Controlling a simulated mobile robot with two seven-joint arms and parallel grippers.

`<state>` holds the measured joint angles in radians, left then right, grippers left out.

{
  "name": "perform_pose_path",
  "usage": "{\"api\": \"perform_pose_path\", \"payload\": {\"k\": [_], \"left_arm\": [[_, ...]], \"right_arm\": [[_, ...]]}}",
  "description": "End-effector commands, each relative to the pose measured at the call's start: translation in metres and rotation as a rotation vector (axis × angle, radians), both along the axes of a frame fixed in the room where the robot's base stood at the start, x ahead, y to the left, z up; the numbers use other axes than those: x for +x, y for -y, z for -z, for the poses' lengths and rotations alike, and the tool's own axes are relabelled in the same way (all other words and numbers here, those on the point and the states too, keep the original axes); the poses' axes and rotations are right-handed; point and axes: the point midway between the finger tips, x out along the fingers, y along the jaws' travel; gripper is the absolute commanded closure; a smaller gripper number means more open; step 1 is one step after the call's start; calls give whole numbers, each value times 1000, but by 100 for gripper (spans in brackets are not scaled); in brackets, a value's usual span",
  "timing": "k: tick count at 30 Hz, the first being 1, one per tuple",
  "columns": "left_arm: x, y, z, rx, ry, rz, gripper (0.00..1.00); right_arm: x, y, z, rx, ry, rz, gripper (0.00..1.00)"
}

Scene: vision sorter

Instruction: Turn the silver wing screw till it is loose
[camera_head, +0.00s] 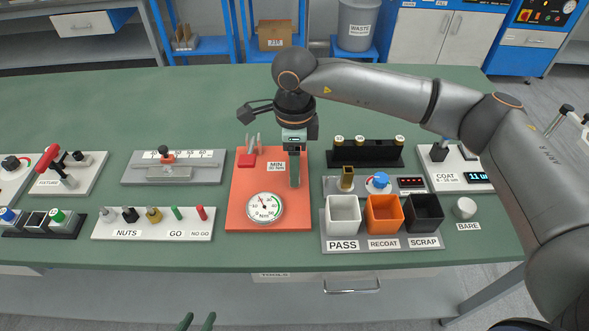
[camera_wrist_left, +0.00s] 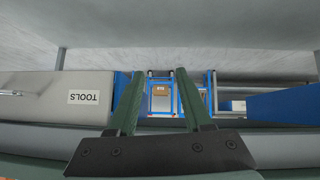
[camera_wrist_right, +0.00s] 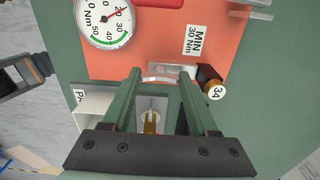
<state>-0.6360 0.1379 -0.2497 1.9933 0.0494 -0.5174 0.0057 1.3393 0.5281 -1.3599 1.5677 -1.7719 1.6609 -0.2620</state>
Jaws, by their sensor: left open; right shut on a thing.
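My right gripper (camera_head: 294,185) points down at the right part of the orange plate (camera_head: 238,215), beside the MIN label. Its fingers are shut on a small silvery piece, the silver wing screw (camera_wrist_right: 160,72), which shows only in part between the fingertips in the right wrist view. In the head view the fingers hide it. I cannot tell how far it is turned. The round dial gauge (camera_head: 264,207) stands on the same plate, with a red pointer. My left gripper (camera_head: 197,321) is open and empty at the front, off the table edge.
A red block with silver prongs (camera_head: 247,159) sits at the plate's back left. PASS (camera_head: 343,214), RECOAT (camera_head: 384,213) and SCRAP (camera_head: 424,212) bins stand to the right. A black rack (camera_head: 365,153) is behind them, and a nut tray (camera_head: 152,234) is left. The back of the table is clear.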

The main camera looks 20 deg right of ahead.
Motion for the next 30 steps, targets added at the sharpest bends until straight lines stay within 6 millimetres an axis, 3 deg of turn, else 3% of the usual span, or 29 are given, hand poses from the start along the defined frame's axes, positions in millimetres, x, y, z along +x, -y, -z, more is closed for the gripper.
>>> {"api": "perform_pose_path", "payload": {"k": [14, 30], "left_arm": [[9, 1, 18, 1, 23, 9, 50], [2, -4, 35, 9, 12, 4, 50]], "right_arm": [[0, 0, 3, 0, 1, -453, 96], [-1, 0, 2, 0, -2, -852, 96]]}}
